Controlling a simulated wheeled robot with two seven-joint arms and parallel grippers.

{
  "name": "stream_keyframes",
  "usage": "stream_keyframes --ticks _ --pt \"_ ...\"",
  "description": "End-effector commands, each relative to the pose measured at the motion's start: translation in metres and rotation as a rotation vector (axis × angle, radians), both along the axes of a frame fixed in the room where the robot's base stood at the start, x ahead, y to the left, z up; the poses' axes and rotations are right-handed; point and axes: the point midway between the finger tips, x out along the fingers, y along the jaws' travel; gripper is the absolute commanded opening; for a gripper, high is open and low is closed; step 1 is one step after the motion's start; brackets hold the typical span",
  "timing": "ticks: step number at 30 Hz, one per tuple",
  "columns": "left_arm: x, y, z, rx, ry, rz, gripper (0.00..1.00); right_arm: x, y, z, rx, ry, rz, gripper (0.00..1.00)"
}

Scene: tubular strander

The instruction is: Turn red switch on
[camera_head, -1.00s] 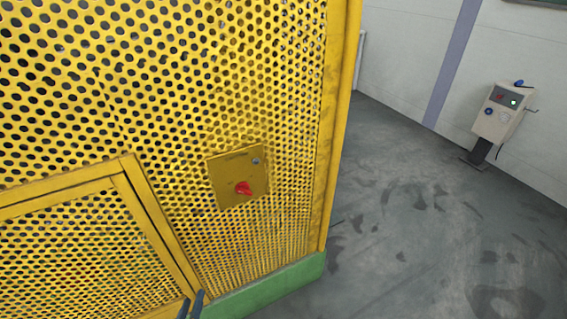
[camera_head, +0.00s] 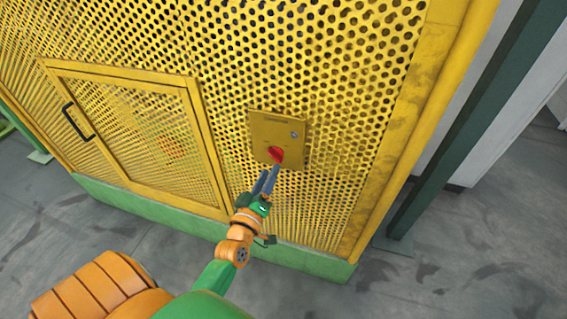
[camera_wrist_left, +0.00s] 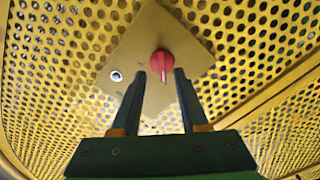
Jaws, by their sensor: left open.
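The red switch (camera_head: 276,154) is a rotary knob on a yellow plate (camera_head: 262,124) fixed to the perforated yellow panel. My left gripper (camera_head: 270,172) is open, its two dark fingers pointing up at the knob from just below. In the left wrist view the red switch (camera_wrist_left: 163,62) shows between and slightly beyond the fingertips of the left gripper (camera_wrist_left: 162,78). Whether the fingers touch the knob I cannot tell. A small round silver lock (camera_wrist_left: 115,76) sits on the same plate. My right gripper is not in view.
A framed mesh door (camera_head: 140,130) with a black handle (camera_head: 78,122) is left of the switch. A green base beam (camera_head: 300,258) runs below the panel. A dark green post (camera_head: 440,150) stands at the right. Grey floor is free in front.

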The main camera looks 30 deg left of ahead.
Motion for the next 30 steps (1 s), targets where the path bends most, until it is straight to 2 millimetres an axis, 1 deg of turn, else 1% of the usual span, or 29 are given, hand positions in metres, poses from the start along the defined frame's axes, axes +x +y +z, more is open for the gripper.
stream_keyframes --ticks 1,3,6,9,15,16,17,18,20,21,30 --pt "0.011 0.002 0.002 0.001 -0.004 0.000 0.44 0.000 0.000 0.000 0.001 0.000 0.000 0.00" --pt "0.025 0.006 0.001 0.001 -0.003 0.000 0.44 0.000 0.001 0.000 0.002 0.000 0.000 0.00" --pt "0.039 0.009 0.000 0.000 -0.001 -0.001 0.44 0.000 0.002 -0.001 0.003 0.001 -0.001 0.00" --pt "0.046 0.011 0.000 0.000 0.001 -0.001 0.44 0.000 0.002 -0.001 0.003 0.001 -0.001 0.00" --pt "0.047 0.011 0.000 0.000 0.002 -0.001 0.44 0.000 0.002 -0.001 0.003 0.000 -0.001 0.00" --pt "0.047 0.011 0.000 0.000 0.002 -0.001 0.41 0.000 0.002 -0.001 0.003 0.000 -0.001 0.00" --pt "0.047 0.011 0.000 0.000 0.002 -0.001 0.33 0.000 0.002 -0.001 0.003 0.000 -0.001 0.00" --pt "0.047 0.011 0.000 0.000 0.002 -0.001 0.22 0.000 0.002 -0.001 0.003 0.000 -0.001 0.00" --pt "0.047 0.011 0.000 0.000 0.002 -0.001 0.06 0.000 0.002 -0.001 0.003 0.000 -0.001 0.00" --pt "0.047 0.011 0.000 0.000 0.002 -0.001 0.00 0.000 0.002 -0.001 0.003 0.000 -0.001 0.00" --pt "0.047 0.011 -0.001 0.008 0.005 -0.001 0.00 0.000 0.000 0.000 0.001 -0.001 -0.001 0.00"
